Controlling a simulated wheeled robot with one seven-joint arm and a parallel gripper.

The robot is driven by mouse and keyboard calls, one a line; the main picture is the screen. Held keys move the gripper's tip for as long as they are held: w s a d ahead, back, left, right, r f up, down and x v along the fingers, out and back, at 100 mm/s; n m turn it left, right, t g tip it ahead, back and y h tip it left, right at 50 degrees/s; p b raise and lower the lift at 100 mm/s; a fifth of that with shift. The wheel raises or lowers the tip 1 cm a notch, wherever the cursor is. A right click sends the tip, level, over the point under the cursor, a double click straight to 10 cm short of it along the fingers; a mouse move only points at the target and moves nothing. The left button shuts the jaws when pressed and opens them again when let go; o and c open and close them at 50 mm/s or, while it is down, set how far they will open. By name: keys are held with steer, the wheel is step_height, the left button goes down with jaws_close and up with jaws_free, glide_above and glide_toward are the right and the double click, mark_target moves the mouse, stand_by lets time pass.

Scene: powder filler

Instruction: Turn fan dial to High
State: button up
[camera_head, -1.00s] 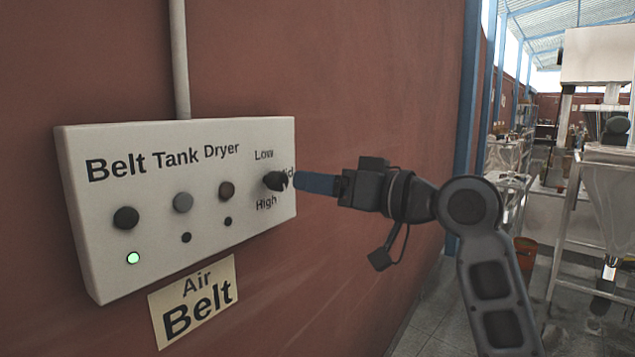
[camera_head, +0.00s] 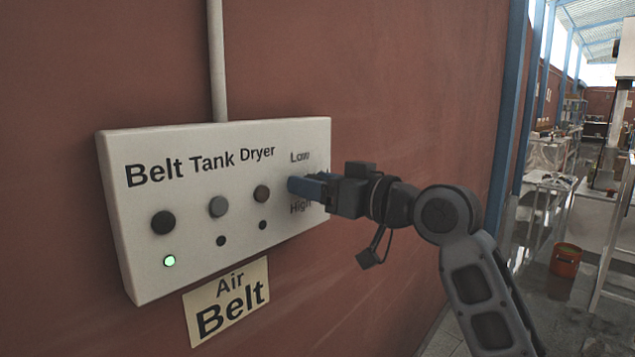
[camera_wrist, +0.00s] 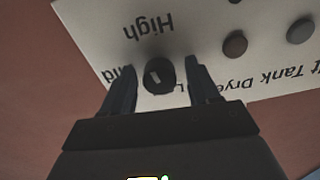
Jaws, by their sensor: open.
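The fan dial is a dark round knob on the white Belt Tank Dryer panel (camera_head: 150,278). It shows in the wrist view (camera_wrist: 160,76) with a short pale mark on its face; I cannot tell for sure which label the mark points to. The wrist view is upside down, with "High" above the dial. My gripper (camera_head: 293,186) reaches the panel from the right, its blue fingers hiding the dial in the head view. In the wrist view my gripper (camera_wrist: 160,65) is open, one finger on each side of the dial, with small gaps visible.
Dark and grey buttons (camera_head: 218,207) sit left of the dial, with a lit green lamp (camera_head: 169,261) below the leftmost. An "Air Belt" sign (camera_head: 228,302) is below the panel. A pipe (camera_head: 216,60) runs up the red wall. Metal racks and an orange bucket (camera_head: 566,260) stand at right.

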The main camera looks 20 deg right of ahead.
steer(key=c, duration=1)
steer(key=shift+r+m+p, duration=0.1)
steer(key=shift+m+p, duration=0.5)
steer(key=shift+m, duration=0.5)
steer(key=shift+c, duration=0.2)
steer(key=o, duration=1)
steer(key=shift+o, duration=0.2)
steer(key=b+v, duration=0.2)
steer(key=v, duration=0.6)
